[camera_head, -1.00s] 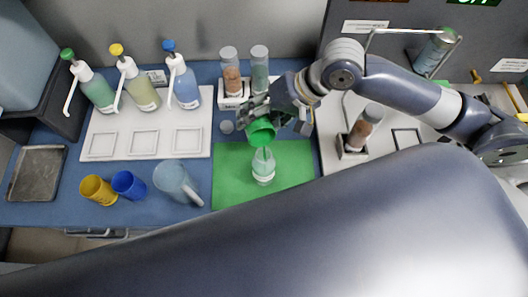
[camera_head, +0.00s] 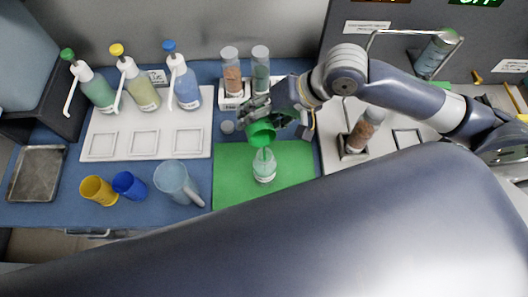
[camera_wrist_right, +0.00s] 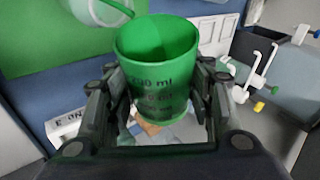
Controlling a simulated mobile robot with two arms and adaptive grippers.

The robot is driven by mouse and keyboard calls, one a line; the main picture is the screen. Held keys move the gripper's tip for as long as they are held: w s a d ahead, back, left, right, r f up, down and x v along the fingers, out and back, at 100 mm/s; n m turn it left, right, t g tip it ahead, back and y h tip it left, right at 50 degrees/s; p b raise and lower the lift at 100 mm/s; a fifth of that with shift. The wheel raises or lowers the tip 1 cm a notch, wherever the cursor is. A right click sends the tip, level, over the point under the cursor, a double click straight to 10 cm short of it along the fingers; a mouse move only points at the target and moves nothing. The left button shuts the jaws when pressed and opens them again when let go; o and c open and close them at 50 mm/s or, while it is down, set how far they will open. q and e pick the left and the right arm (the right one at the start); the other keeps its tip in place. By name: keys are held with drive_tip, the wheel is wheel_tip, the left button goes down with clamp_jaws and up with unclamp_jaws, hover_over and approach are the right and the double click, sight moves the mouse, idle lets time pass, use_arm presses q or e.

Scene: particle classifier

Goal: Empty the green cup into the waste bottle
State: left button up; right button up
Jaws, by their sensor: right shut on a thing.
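My right gripper (camera_head: 258,112) is shut on the green cup (camera_head: 261,133) and holds it above the green mat (camera_head: 295,160). The cup is tilted, its mouth toward the waste bottle. The clear waste bottle (camera_head: 264,168) stands on the mat, just below the cup's rim. A thin greenish streak shows between the rim and the bottle. In the right wrist view the green cup (camera_wrist_right: 155,70) sits between both fingers (camera_wrist_right: 157,110), with ml marks on its side. The bottle (camera_wrist_right: 100,10) shows in part at the top edge. My left gripper is not in view.
A yellow cup (camera_head: 97,190), a blue cup (camera_head: 129,184) and a clear jug (camera_head: 174,180) stand left of the mat. Several pump bottles stand on a white tray (camera_head: 140,147). Two capped vials sit in a white rack (camera_head: 233,102) behind the gripper. A large grey-blue surface hides the front.

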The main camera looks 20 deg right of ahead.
drive_tip(key=shift+s+d+r, duration=0.1)
drive_tip(key=shift+s, duration=0.15)
drive_tip(key=shift+w, duration=0.25)
drive_tip(key=shift+s+r, duration=0.1)
drive_tip(key=shift+s, duration=0.2)
drive_tip(key=shift+t, duration=0.3)
drive_tip(key=shift+w, duration=0.25)
drive_tip(key=shift+s, duration=0.15)
drive_tip(key=shift+s, duration=0.2)
drive_tip(key=shift+w, duration=0.3)
